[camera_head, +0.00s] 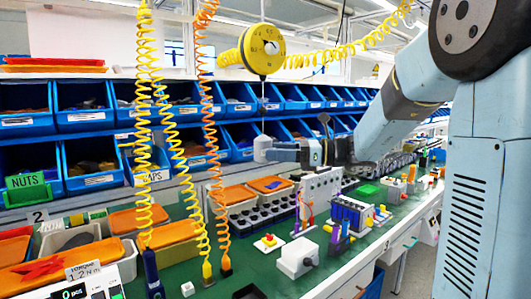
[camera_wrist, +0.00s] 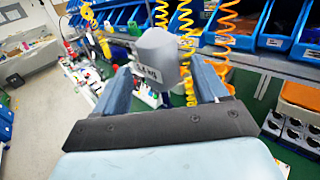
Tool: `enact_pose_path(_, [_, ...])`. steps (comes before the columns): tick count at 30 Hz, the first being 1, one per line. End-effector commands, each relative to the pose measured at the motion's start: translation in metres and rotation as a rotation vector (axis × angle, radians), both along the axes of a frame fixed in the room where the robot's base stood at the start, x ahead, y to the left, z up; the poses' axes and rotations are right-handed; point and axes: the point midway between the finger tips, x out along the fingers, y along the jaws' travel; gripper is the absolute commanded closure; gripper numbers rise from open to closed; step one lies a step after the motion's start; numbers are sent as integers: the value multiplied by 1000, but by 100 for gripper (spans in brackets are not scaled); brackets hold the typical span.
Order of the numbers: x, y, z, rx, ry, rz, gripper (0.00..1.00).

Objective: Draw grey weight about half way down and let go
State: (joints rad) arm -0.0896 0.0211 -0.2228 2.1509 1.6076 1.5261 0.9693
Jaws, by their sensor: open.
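The grey weight (camera_head: 263,149) is a small grey cylinder hanging on a thin cord below a round yellow disc (camera_head: 262,49) with dark markings. In the wrist view the weight (camera_wrist: 156,60) is large, with a dark label on its lower side. My gripper (camera_head: 273,151) is at the weight's height, reaching in from the right. In the wrist view my gripper (camera_wrist: 157,78) is open, with one blue-grey finger on each side of the weight. I cannot tell whether either finger touches it. The cord above the weight is not clear in the wrist view.
Yellow and orange coiled cords (camera_head: 208,140) hang left of the weight. Blue bins (camera_head: 84,117) line the shelves behind. The green bench (camera_head: 267,262) below carries orange-lidded boxes, a white box (camera_head: 297,258) and several small devices. Open air lies directly below the weight.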

Motion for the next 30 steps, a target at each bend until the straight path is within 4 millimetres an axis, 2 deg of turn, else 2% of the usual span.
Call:
enact_pose_path(3, [-4,-26,0,0,0,-5,27])
enact_pose_path(9, [-12,-63,-1,-1,0,-3,27])
enact_pose_path(15, [-17,-88,-1,-1,0,-2,27])
enact_pose_path(21, [-19,-96,-1,-1,0,1,27])
enact_pose_path(30, [-20,-96,-1,-2,-1,2,27])
